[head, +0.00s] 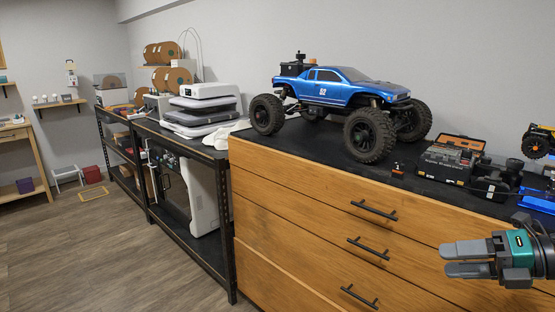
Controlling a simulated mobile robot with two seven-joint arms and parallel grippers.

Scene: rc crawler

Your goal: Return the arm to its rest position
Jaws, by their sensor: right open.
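My right gripper (466,259) is at the lower right, in front of the wooden drawer cabinet (300,201). Its two grey fingers point left, with a narrow gap between them, and nothing is held in it. A teal and dark grey gripper body is behind the fingers. Most of the right arm is cut off by the right edge. My left gripper is not in view. A blue RC crawler truck (345,89) with large black tires stands on the black top of the cabinet, apart from the gripper.
An open black and orange toolbox (449,158) sits on the cabinet top at the right. A small black and orange part (398,170) lies near the front edge. A black shelf (183,147) with stacked devices stands to the left. Wooden floor (120,255) is clear at lower left.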

